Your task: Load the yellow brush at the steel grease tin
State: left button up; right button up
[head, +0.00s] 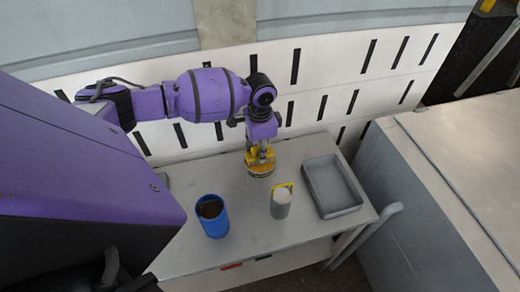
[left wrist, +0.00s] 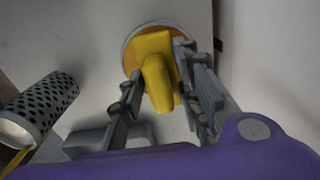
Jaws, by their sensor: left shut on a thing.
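My left gripper (head: 260,150) reaches down over the back of the grey table and is shut on the yellow brush (left wrist: 158,75). In the left wrist view the brush sits between the two fingers (left wrist: 160,100). A low round tin (head: 260,172) with a pale metal rim and orange-yellow contents lies directly below the gripper. Its rim also shows behind the brush in the left wrist view (left wrist: 128,42). The brush's lower end overlaps the tin; I cannot tell how deep it reaches. My right gripper is not in view.
A blue cup (head: 214,226) with dark contents stands at the front left. A grey cylinder (head: 279,209) with a pale top and a yellow part stands front right of the tin. A shallow grey tray (head: 345,211) lies at the right. A white slotted wall (head: 330,75) is behind.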

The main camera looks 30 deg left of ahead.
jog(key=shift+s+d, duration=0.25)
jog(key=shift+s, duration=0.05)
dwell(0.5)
pick_arm(q)
jog(key=shift+f, duration=0.1)
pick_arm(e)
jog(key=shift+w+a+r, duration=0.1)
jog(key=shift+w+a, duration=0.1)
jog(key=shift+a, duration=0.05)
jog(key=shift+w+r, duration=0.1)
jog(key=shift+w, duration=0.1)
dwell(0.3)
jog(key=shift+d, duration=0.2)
pick_arm(q)
jog(key=shift+r+p, duration=0.55)
jog(key=shift+r, duration=0.15)
jog(key=shift+w+r+p, duration=0.1)
jog(key=shift+r+p, duration=0.7)
jog(key=shift+r, duration=1)
jog(key=shift+r+p, duration=0.5)
jog(key=shift+r, duration=0.6)
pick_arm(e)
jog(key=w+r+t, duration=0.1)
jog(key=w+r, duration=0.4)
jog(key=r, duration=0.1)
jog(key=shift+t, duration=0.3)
